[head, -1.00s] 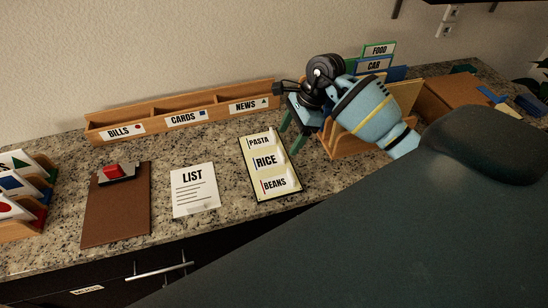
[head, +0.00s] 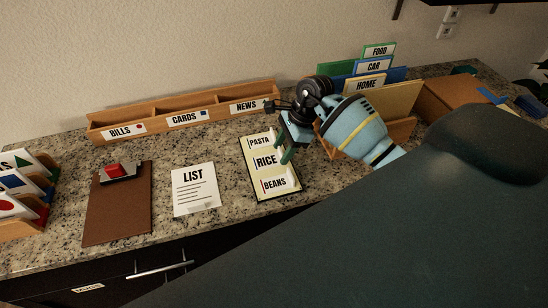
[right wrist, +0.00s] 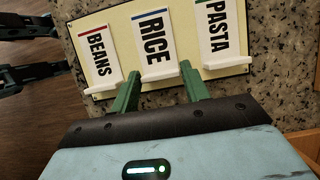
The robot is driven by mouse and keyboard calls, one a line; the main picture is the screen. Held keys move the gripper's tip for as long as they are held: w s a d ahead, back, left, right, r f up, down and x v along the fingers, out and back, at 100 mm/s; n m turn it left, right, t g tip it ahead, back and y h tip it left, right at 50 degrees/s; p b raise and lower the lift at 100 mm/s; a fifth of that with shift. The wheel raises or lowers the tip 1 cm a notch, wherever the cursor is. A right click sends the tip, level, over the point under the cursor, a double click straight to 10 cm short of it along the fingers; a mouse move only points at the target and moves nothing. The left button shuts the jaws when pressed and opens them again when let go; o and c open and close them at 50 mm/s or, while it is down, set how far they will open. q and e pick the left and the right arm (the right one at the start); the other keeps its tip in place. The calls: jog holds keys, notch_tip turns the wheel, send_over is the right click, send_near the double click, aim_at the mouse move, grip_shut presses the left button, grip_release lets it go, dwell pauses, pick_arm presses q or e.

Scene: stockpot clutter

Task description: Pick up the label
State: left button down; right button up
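A pale yellow board (head: 256,190) lies on the counter with three white labels: PASTA (head: 259,142), RICE (head: 265,161) and BEANS (head: 274,184). My right gripper (head: 287,153), with green fingers, is over the board's right edge, near the RICE and PASTA labels. In the right wrist view the gripper (right wrist: 160,78) is open and empty. Its fingertips are at the lower end of the RICE label (right wrist: 154,42), one on each side; I cannot tell whether they touch it. BEANS (right wrist: 99,57) and PASTA (right wrist: 216,35) stand on either side. My left gripper is not in view.
A LIST sheet (head: 194,190) and a brown clipboard (head: 116,212) lie left of the board. A wooden sorter (head: 158,117) marked BILLS, CARDS and NEWS stands behind. A file holder with FOOD, CAR and HOME (head: 366,84) cards stands close to my right arm.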

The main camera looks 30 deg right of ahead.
jog(key=c, duration=0.5)
jog(key=shift+r, duration=0.2)
jog(key=shift+r, duration=0.55)
notch_tip(320, 180, up, 2)
jog(key=shift+b, duration=0.3)
jog(key=s+d, duration=0.1)
jog(key=s, duration=0.3)
jog(key=s+d, duration=0.1)
jog(key=s, duration=0.4)
jog(key=s+d+r, duration=0.1)
jog(key=s, duration=0.3)
jog(key=shift+s+r+b, duration=0.1)
jog(key=shift+s+b, duration=0.3)
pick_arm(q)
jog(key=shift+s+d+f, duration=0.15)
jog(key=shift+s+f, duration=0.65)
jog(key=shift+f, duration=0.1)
pick_arm(e)
jog(key=shift+s+d+r, duration=0.1)
jog(key=shift+s, duration=0.35)
jog(key=shift+s+d+r, duration=0.1)
jog(key=shift+s, duration=0.35)
